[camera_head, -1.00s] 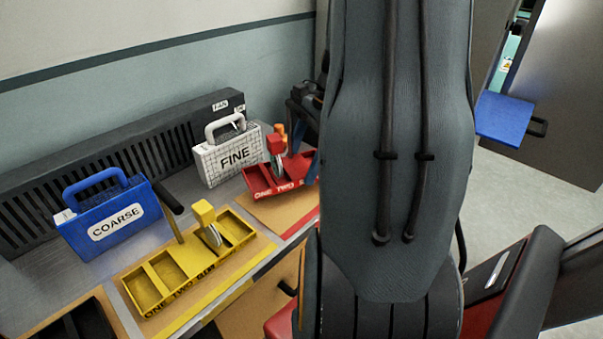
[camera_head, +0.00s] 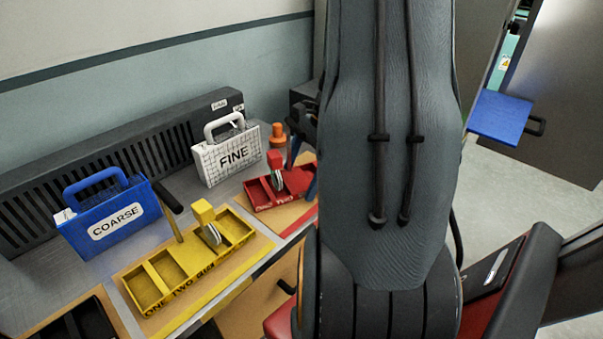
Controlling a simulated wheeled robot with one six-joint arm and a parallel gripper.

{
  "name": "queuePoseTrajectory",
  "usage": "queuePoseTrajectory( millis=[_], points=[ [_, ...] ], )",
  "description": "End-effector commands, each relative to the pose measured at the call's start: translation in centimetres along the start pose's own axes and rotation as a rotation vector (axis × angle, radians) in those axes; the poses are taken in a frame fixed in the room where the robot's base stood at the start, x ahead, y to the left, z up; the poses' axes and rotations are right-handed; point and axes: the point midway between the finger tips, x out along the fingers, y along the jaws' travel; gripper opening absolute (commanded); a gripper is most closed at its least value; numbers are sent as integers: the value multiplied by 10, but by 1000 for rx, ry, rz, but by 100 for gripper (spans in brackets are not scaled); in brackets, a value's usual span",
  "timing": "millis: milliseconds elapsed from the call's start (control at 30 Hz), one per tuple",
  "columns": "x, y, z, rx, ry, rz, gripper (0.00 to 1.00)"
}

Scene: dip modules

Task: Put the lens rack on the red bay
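The lens rack (camera_head: 262,203), a red tray with compartments and lettering on its front, is in the middle of the head view. A red-topped part with a round clear disc stands in it. It is over or on the red bay (camera_head: 280,219), a tan patch on the bench; whether it touches cannot be told. My gripper (camera_head: 309,176), with dark and blue parts, is at the rack's right end, partly hidden behind my arm. It appears shut on the rack, though the grip itself is hidden.
A yellow tray (camera_head: 168,268) with a similar disc stands on a tan and yellow bay to the left. A blue COARSE case (camera_head: 85,240), a white FINE case (camera_head: 207,160) and an orange knob (camera_head: 278,137) stand behind. A dark tray (camera_head: 82,322) is at the lower left.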

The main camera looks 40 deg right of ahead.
Motion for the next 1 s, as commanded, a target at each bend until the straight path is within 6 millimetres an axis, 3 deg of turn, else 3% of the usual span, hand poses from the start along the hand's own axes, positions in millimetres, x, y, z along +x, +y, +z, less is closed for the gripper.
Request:
queuePoseTrajectory(
  millis=[333,800,1000],
  points=[
    [-12,-1,1,0,0,-3,98],
    [-100,-1,0,0,2,-4,98],
    [-119,0,1,1,0,-1,98]
  ],
)
